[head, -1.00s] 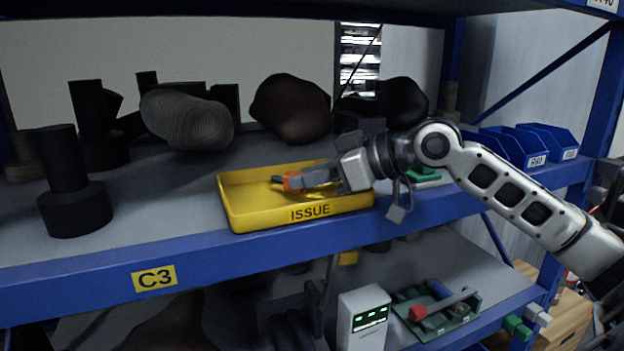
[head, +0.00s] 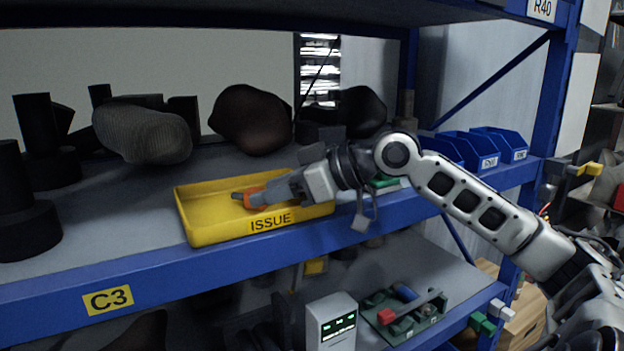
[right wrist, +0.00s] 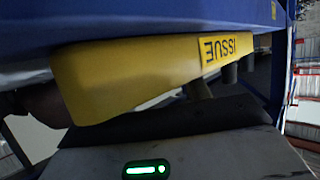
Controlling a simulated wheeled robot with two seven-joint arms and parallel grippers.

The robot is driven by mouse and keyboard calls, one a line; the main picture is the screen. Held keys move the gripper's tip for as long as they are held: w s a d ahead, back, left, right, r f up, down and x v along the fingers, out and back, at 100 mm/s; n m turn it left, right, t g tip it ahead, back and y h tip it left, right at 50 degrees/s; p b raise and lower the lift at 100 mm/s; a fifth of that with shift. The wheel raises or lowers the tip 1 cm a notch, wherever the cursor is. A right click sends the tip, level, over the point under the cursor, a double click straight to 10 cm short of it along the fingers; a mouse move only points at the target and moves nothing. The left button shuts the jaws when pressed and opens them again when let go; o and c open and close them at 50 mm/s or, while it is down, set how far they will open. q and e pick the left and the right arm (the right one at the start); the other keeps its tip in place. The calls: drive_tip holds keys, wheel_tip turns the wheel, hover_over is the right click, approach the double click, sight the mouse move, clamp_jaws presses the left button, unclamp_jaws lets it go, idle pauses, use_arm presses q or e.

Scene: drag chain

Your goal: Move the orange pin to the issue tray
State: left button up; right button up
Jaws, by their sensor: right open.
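The yellow issue tray (head: 208,236) sits on the upper shelf, with its ISSUE label facing front. In the right wrist view the tray (right wrist: 120,80) shows close up, its label upside down. The orange pin (head: 254,194), with a grey end pointing left, is within the tray's outline at the tips of my right gripper (head: 268,189). My right gripper reaches in from the right, over the tray, and is open. Its fingers partly cover the pin, and I cannot tell whether they touch it. The pin does not show clearly in the right wrist view. My left gripper is out of view.
Dark, lumpy objects (head: 252,120) stand behind the tray, and black stepped cylinders (head: 28,228) stand at the left. Blue bins (head: 466,150) are at the right. A white device (head: 331,322) and a green board (head: 405,315) are on the lower shelf.

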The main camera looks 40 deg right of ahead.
drive_tip(key=b+v, duration=0.3)
drive_tip(key=v, duration=0.7)
drive_tip(key=shift+f, duration=0.1)
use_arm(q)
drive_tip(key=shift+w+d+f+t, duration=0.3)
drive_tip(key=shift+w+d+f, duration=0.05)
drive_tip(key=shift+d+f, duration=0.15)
use_arm(e)
drive_tip(key=shift+v, duration=0.75)
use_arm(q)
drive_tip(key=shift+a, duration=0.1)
